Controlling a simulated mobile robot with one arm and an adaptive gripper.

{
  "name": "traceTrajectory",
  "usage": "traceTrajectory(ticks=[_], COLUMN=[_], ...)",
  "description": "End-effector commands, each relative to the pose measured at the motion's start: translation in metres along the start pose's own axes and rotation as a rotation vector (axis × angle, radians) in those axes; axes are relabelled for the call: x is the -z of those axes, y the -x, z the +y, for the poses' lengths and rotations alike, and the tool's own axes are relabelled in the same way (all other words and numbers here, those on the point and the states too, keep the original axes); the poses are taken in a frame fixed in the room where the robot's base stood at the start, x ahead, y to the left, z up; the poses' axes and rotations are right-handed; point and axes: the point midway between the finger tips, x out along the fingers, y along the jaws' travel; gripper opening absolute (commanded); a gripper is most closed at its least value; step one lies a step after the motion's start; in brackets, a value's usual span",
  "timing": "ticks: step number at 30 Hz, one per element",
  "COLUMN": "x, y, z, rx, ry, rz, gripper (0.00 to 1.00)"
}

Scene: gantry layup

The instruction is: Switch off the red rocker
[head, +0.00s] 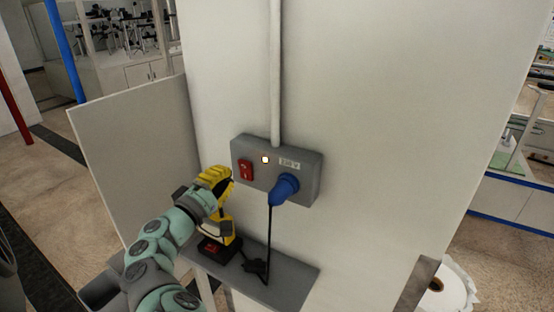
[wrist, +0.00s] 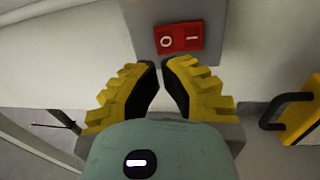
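The red rocker (head: 246,170) is on the left of a grey wall box (head: 308,187). A small lamp (head: 265,160) beside it glows. In the wrist view the red rocker (wrist: 179,38) shows white "O" and "I" marks, with the "O" on the left. Which side is pressed in cannot be told. My gripper (head: 229,176) has yellow fingers and is just left of the rocker. In the wrist view my gripper (wrist: 160,65) has its fingertips almost together, with nothing between them, just below the rocker and apart from it in the picture.
A blue plug (head: 285,189) with a black cable sits in the box. Below, a yellow and black drill (head: 222,243) stands on a grey shelf (head: 296,281). A pale panel (head: 130,150) stands to the left. The wall right of the box is clear.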

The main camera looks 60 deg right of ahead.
Motion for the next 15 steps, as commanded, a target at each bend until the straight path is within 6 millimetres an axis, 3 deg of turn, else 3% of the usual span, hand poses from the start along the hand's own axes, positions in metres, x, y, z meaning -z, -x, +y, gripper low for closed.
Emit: traceTrajectory(ticks=[15], x=[0.0], y=[-0.038], z=[0.001], rx=[0.001], ry=[0.001], rz=[0.0], gripper=[0.0])
